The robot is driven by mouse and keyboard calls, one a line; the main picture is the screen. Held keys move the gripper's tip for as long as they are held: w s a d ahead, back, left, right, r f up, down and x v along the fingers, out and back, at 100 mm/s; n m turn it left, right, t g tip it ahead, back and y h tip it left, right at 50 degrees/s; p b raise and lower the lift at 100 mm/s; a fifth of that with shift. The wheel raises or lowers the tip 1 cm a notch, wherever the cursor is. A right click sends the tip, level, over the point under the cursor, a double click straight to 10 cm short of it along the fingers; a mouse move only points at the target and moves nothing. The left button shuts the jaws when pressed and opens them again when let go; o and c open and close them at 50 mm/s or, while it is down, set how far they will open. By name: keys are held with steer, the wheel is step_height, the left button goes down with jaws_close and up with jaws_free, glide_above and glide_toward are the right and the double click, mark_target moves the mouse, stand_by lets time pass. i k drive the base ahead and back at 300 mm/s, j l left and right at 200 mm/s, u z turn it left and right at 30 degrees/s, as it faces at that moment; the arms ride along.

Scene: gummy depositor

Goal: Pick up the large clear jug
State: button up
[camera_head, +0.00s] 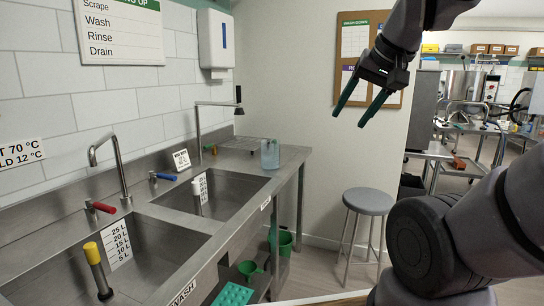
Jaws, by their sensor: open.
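A clear, bluish jug (270,155) stands upright on the steel counter at the far right end of the sink unit. It is see-through, and its size is hard to judge from here. My gripper (356,112) is up in the air at the upper right, well above and to the right of the jug. Its two dark green fingers point down and left, apart from each other with nothing between them.
Two steel sink basins (225,193) with taps lie left of the jug. A grey round stool (368,201) stands right of the counter. A green bucket (284,240) is below the counter. A notice board (350,45) hangs behind my gripper. The air between gripper and jug looks clear.

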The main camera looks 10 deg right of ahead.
mark_target(270, 148)
steer(key=i+l+u, duration=0.2)
steer(key=i+l, duration=0.2)
steer(key=l, duration=0.2)
steer(key=i+l+u, duration=0.2)
steer(key=i+l, duration=0.15)
steer(key=l, duration=0.3)
steer(key=i+l+u, duration=0.1)
steer(key=l, duration=0.25)
steer(key=i+l, duration=0.25)
steer(key=i+l+u, duration=0.15)
steer(key=l, duration=0.3)
steer(key=i+l+u, duration=0.1)
steer(key=l, duration=0.25)
steer(key=i, duration=0.3)
steer(key=j+u, duration=0.05)
steer(key=j, duration=0.05)
